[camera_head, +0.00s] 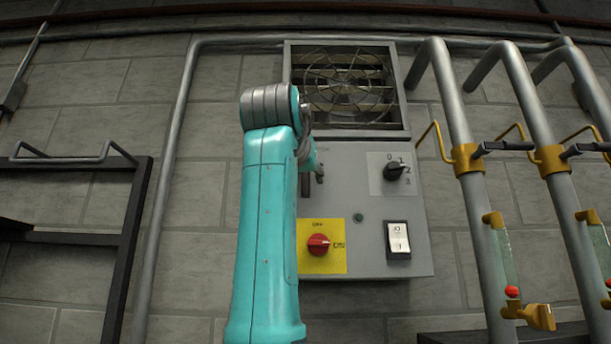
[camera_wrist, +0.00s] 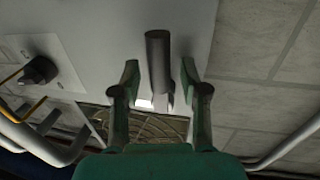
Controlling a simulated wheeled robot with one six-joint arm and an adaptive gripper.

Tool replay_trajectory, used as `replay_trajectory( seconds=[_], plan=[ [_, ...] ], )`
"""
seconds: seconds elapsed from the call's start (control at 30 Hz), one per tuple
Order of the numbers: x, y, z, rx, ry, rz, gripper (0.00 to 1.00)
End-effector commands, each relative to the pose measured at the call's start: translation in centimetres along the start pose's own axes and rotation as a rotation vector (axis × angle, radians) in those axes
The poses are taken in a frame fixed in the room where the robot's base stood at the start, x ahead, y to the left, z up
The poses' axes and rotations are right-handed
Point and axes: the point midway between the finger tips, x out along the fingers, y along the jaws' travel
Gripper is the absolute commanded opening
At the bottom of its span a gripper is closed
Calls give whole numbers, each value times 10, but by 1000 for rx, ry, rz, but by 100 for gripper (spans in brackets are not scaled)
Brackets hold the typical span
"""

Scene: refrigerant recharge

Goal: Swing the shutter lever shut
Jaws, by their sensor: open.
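The shutter lever, a dark grey cylindrical handle (camera_wrist: 158,58), sticks out from the grey panel in the wrist view. My gripper (camera_wrist: 160,75) is open, with one green finger on each side of the handle. Gaps show between the handle and both fingers, so they appear apart from it. In the head view my gripper (camera_head: 319,172) is small at the panel's upper left, partly hidden by my arm. A dark piece (camera_head: 305,187) just beside it seems to be the lever. Behind the fan guard (camera_head: 345,85), horizontal shutter slats show with dark gaps between them.
The grey panel (camera_head: 375,265) also carries a black rotary knob (camera_head: 394,171), a red switch (camera_head: 318,244) on a yellow plate and a white rocker switch (camera_head: 398,238). Grey pipes (camera_head: 455,130) with yellow fittings stand to the right. A dark frame (camera_head: 130,230) is at left.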

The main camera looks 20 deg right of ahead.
Motion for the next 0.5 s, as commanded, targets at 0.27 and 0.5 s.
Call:
replay_trajectory(
  seconds=[0.27,0.5],
  plan=[
    [0,0,0,0,0,0,0],
    [0,0,0,-2,1,0,0]
  ],
)
